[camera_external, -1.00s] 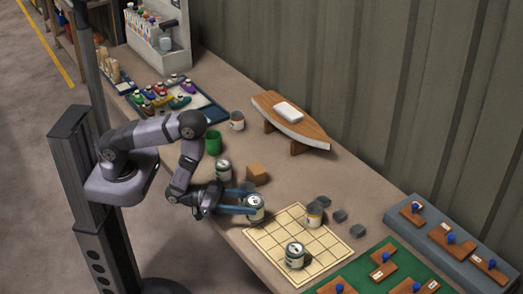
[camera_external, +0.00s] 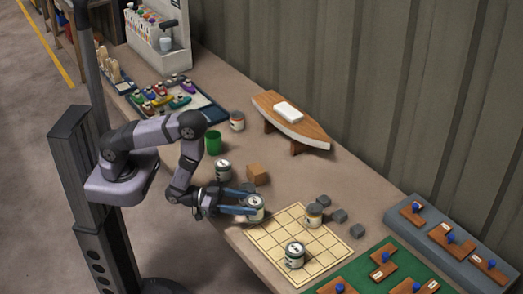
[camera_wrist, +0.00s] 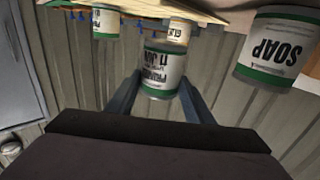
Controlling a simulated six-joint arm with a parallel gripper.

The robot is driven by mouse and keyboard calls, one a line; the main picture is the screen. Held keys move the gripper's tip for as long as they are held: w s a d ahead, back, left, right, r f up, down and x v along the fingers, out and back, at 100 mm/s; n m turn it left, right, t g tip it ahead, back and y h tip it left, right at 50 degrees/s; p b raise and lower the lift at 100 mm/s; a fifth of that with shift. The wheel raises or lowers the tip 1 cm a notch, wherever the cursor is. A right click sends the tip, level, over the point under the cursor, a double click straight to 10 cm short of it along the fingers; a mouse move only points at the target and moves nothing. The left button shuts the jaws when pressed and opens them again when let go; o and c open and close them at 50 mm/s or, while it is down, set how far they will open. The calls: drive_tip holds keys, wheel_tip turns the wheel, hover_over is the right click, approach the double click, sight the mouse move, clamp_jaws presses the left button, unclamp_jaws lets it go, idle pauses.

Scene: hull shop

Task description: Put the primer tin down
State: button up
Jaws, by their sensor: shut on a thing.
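The primer tin (camera_external: 255,210) is pale with a dark green band, near the left corner of the gridded mat (camera_external: 283,226). My gripper (camera_external: 247,201) is shut on it, with the blue fingers on either side. In the upside-down wrist view the tin (camera_wrist: 163,68) sits between the fingertips with its label inverted, so the tin itself is upright. Whether its base touches the surface I cannot tell.
A soap tin (camera_wrist: 278,48) stands close by, left of the mat (camera_external: 223,171). A yellow-banded tin (camera_external: 314,215) and a green-banded tin (camera_external: 294,257) stand on the mat. A wooden block (camera_external: 257,173), grey blocks (camera_external: 340,215) and a boat model (camera_external: 290,122) are nearby.

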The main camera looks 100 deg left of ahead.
drive_tip(key=shift+d+f, duration=0.25)
drive_tip(key=shift+f, duration=0.05)
drive_tip(key=shift+w+d+h+b, duration=0.15)
drive_tip(key=shift+d+h+b, duration=0.2)
drive_tip(key=shift+b, duration=0.3)
drive_tip(key=shift+w+d+r+b, duration=1.1)
drive_tip(key=shift+r+b, duration=1)
drive_tip(key=shift+r, duration=1.55)
drive_tip(key=shift+w+d+r+b, duration=0.7)
drive_tip(key=shift+d+r+b, duration=1.05)
drive_tip(key=shift+r, duration=1.9)
drive_tip(key=w+a+f+n+y, duration=0.1)
drive_tip(key=a+f+n+y, duration=0.2)
drive_tip(key=a+f+y, duration=0.3)
drive_tip(key=shift+w+a+f+n+g+b, duration=0.35)
drive_tip(key=shift+a+f, duration=0.55)
drive_tip(key=shift+f, duration=0.4)
drive_tip(key=shift+s+f, duration=0.1)
